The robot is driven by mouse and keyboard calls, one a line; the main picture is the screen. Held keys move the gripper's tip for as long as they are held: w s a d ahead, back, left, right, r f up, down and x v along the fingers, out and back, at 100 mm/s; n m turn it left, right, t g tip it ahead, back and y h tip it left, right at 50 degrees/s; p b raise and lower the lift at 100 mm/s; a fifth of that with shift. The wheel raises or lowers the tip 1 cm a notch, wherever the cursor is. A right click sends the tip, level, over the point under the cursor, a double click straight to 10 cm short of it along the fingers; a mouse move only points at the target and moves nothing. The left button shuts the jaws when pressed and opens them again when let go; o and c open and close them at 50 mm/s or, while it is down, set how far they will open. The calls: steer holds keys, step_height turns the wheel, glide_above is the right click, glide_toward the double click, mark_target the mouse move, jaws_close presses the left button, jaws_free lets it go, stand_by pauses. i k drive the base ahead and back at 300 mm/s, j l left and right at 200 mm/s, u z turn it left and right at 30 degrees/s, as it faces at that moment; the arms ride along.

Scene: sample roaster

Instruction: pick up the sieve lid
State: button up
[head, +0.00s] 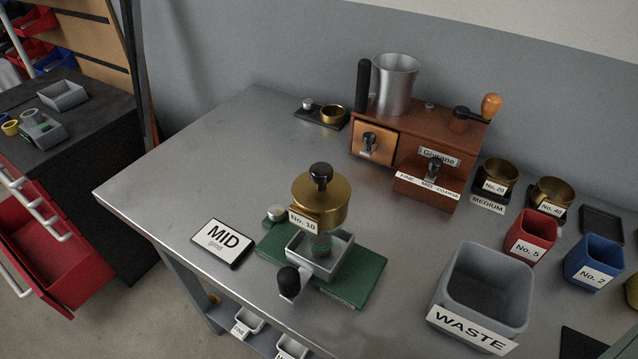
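The sieve lid is a brass disc with a black knob (321,171). It sits level on top of the brass sieve marked No. 10 (331,214). The sieve is held above a grey square tray (343,262) on a green base (370,278). A short greenish-grey post shows under the sieve, inside the tray. The knob stands upright and nothing covers it from above. My gripper is not in view.
A wooden roaster box (420,150) with a metal cup (396,80) stands behind. A grey WASTE bin (484,285), a red No. 5 cup (529,238) and a blue No. 2 cup (595,262) stand at right. A MID card (223,242) lies left. The table's left part is clear.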

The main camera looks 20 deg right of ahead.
mark_target(320, 189)
steer(key=k+j, duration=0.3)
steer(key=k, duration=0.15)
steer(key=k+j+z, duration=0.15)
steer(key=k+j, duration=0.15)
steer(key=k, duration=0.15)
